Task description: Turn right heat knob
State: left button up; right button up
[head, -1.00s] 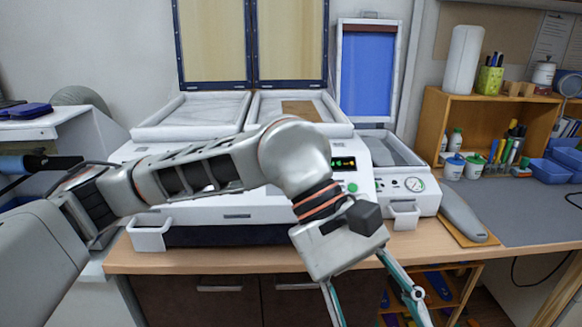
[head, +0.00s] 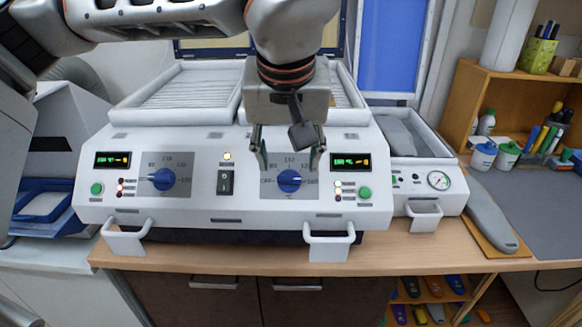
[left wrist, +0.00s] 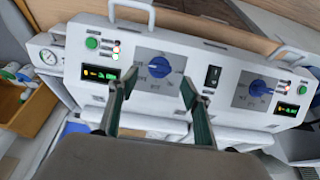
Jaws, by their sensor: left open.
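The right heat knob (head: 290,181) is a blue round dial on a grey scale plate on the white machine's sloped front panel. It also shows in the left wrist view (left wrist: 160,67), where the panel appears upside down. My left gripper (head: 288,161) is open and points down in front of the panel. Its fingertips are spread to either side of the right knob, and the knob shows between and just beyond them in the left wrist view (left wrist: 157,84). I cannot tell whether they touch it. The left heat knob (head: 164,179) is the same blue dial. My right gripper is out of view.
A black rocker switch (head: 226,183) sits between the knobs. A green button (head: 365,193) and a lit display (head: 350,162) are right of the right knob. White handles (head: 329,240) stick out below. A smaller unit with a gauge (head: 438,180) stands at the right.

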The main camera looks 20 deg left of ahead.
aim_at(289, 177)
pick_arm(q)
jog(key=shift+x, duration=2.7)
jog(key=c, duration=1.1)
